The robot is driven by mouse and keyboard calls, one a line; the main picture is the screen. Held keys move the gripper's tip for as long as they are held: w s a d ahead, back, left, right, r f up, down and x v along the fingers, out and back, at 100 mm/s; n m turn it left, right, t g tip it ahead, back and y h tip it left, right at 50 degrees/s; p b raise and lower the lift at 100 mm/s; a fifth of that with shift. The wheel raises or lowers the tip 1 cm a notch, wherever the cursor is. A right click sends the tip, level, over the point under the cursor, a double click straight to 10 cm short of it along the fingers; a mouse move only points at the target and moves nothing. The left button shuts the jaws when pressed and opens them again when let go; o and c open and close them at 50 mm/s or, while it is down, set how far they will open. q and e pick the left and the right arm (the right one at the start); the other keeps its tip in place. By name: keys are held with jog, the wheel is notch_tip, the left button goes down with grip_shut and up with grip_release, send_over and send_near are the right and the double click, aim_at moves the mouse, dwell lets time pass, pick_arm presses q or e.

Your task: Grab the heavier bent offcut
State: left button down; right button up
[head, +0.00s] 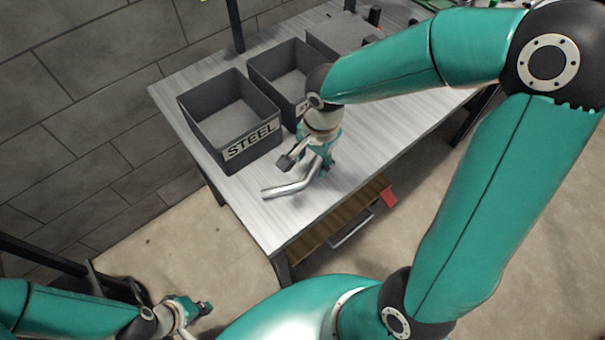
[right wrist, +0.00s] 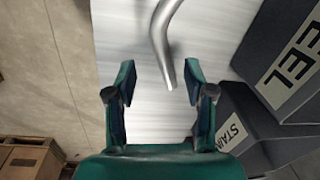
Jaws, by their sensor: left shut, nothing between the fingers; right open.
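A bent silver metal offcut (head: 292,186) lies on the table (head: 310,200) near its front edge, in front of the bin labelled STEEL. It also shows in the right wrist view (right wrist: 163,45), with its lower end between the fingertips. My right gripper (head: 308,163) is open over the offcut, its fingers on either side of that end. In the right wrist view my right gripper (right wrist: 158,78) has nothing clamped in it. My left gripper (head: 205,308) is shut and empty, low at the left and away from the table. No second bent offcut can be made out.
The dark STEEL bin (head: 215,112) stands behind the offcut, with a second bin (head: 275,68) beside it, partly hidden by my right arm. A drawer (head: 340,225) with a handle sits under the table edge.

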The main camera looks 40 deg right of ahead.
aim_at(308, 175)
jog(key=shift+w+a+f, duration=0.1)
jog(key=shift+a+f, duration=0.05)
jog(key=shift+f, duration=0.8)
jog(key=shift+w+a+f, duration=0.1)
jog(key=shift+f, duration=0.8)
jog(key=shift+w+a+f, duration=0.1)
jog(key=shift+a+f, duration=0.05)
jog(key=shift+f, duration=0.8)
grip_shut()
